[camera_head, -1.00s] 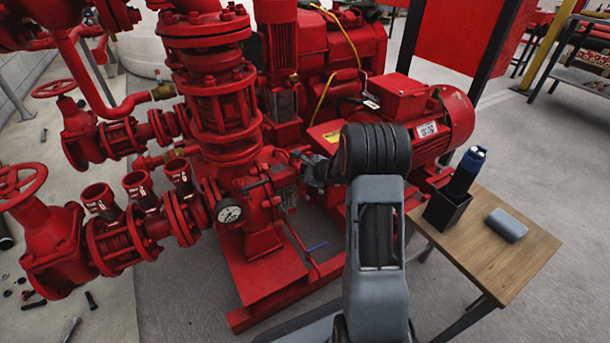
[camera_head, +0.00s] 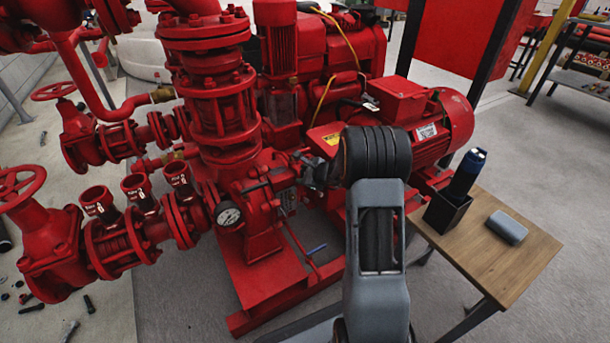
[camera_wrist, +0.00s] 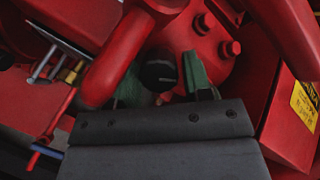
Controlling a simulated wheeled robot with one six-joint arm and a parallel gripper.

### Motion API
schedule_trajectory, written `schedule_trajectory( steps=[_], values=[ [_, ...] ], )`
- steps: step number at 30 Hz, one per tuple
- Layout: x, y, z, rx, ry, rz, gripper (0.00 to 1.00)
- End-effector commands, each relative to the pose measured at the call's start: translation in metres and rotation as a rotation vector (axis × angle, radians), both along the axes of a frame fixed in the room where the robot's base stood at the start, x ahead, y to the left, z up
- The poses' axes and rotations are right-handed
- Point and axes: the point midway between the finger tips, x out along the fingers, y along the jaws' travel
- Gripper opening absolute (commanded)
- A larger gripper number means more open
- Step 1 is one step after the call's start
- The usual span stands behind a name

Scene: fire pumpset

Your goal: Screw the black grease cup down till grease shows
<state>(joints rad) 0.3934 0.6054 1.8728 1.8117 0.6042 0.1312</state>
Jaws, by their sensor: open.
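The black grease cup (camera_wrist: 159,72) shows in the wrist view as a small round black cap on the red pump housing (camera_wrist: 195,45). My gripper (camera_wrist: 160,90) is open, with one green fingertip on each side of the cup. I cannot tell whether either finger touches it. No grease is visible around the cup.
A thick red pipe (camera_wrist: 118,62) runs close left of the fingers. Red bolts (camera_wrist: 230,48) stand close right. A red guard with a yellow label (camera_wrist: 305,105) is at the right. A wooden table (camera_head: 500,270) holds a black holder with a torch (camera_head: 465,172) and a grey case (camera_head: 507,227).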

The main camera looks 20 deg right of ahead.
Motion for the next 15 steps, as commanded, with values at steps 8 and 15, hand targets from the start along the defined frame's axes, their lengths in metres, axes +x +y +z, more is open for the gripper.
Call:
schedule_trajectory(
  steps=[8,15],
  values=[
    [-0.020,-0.008,0.019,-0.001,-0.002,-0.002,0.46],
    [-0.060,-0.022,0.048,0.000,-0.001,-0.003,0.46]
  ],
)
